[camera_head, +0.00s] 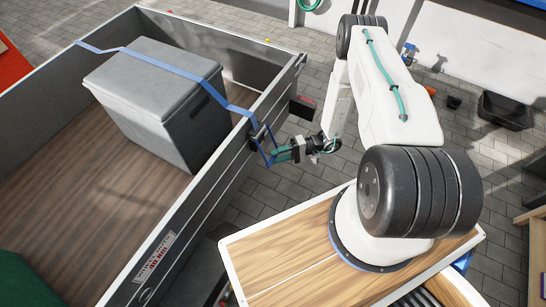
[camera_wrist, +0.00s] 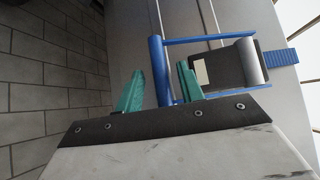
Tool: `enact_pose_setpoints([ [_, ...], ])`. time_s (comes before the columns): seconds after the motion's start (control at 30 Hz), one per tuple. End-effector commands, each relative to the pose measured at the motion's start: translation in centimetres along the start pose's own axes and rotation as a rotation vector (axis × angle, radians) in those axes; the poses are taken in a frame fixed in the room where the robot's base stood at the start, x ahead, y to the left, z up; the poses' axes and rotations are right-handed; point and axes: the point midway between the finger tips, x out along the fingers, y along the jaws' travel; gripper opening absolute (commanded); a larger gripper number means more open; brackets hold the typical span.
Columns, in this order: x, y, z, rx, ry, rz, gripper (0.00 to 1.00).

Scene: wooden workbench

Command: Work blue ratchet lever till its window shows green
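The blue ratchet lever (camera_head: 267,156) hangs at the trailer's outer side wall, at the end of a blue strap. In the wrist view its blue crossbar (camera_wrist: 160,72) stands between my gripper's two green fingers, with two blue side arms running right to the dark ratchet body (camera_wrist: 228,68). A small pale cream patch (camera_wrist: 200,71), perhaps the window, shows on that body; no green shows on it. My gripper (camera_wrist: 160,80) is open around the bar, with a narrow gap visible on each side. In the head view my gripper (camera_head: 278,154) is at the lever.
The blue strap (camera_head: 165,61) runs over a grey lidded box (camera_head: 150,85) on the trailer's wooden floor (camera_head: 60,165). The trailer's side wall (camera_head: 215,180) stands close to my gripper. A dark block with red (camera_head: 303,107) juts out beyond it. Paved floor (camera_head: 275,190) is clear below.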

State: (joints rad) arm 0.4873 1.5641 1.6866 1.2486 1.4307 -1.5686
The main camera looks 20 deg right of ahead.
Motion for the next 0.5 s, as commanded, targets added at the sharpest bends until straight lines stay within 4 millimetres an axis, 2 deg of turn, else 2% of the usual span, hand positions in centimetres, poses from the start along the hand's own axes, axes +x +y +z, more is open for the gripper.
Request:
enact_pose_setpoints([
  [0.1, 1.5, 0.0, 0.0, -0.001, -0.003, 0.0, 0.38],
  [0.2, 2.1, 0.0, 0.0, -0.001, -0.002, 0.0, 0.38],
  [0.47, 2.3, 0.0, 0.0, -0.001, -0.001, 0.001, 0.38],
  [0.5, 2.3, 0.0, 0.0, -0.001, -0.001, 0.001, 0.35],
])
